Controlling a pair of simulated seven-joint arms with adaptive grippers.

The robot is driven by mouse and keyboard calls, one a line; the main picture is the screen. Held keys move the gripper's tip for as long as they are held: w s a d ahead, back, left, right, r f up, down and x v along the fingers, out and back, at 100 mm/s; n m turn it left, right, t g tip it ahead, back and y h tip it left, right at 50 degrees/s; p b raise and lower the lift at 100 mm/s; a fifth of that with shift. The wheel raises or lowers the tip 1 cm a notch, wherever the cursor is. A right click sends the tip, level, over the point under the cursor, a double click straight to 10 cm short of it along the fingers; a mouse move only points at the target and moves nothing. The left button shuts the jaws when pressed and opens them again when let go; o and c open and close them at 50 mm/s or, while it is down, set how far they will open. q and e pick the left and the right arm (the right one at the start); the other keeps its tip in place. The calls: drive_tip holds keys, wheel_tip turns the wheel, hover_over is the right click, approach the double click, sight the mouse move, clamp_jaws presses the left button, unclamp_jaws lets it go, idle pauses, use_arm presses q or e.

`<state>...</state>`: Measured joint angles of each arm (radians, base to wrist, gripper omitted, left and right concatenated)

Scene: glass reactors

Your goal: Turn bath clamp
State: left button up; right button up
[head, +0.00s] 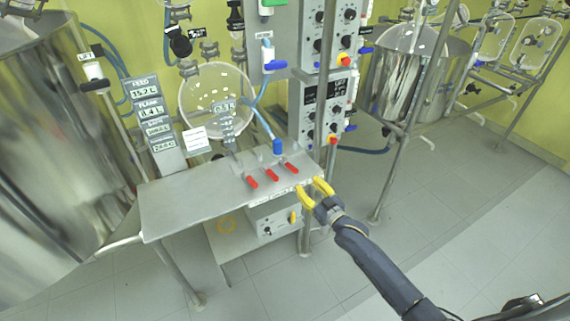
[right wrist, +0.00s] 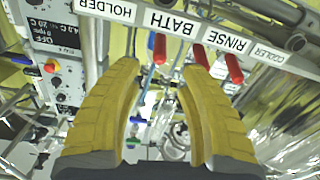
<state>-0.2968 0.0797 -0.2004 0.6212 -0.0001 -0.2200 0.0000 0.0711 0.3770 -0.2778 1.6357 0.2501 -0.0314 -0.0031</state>
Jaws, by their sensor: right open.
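Three red clamp handles stand in a row on the steel bench (head: 190,195) in the head view: a left one (head: 252,182), a middle one (head: 272,175) and a right one (head: 291,167). In the right wrist view, a red handle (right wrist: 160,47) shows beside the BATH label (right wrist: 172,22), between my fingertips in the picture. Another red handle (right wrist: 234,68) shows beyond the right finger, near the RINSE label (right wrist: 226,42). My right gripper (head: 311,190) is open and empty at the bench's right front corner, apart from the handles. My left gripper is out of view.
A white control box (head: 272,220) sits under the bench. A steel post and control units (head: 325,110) rise behind the right end. A large steel vessel (head: 60,140) stands at left. A blue-capped hose (head: 277,146) hangs behind the handles. Floor at the right front is clear.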

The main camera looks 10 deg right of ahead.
sight(287, 162)
drive_tip(key=x, duration=1.4)
drive_tip(key=shift+o, duration=0.2)
drive_tip(key=shift+f, duration=0.1)
clamp_jaws()
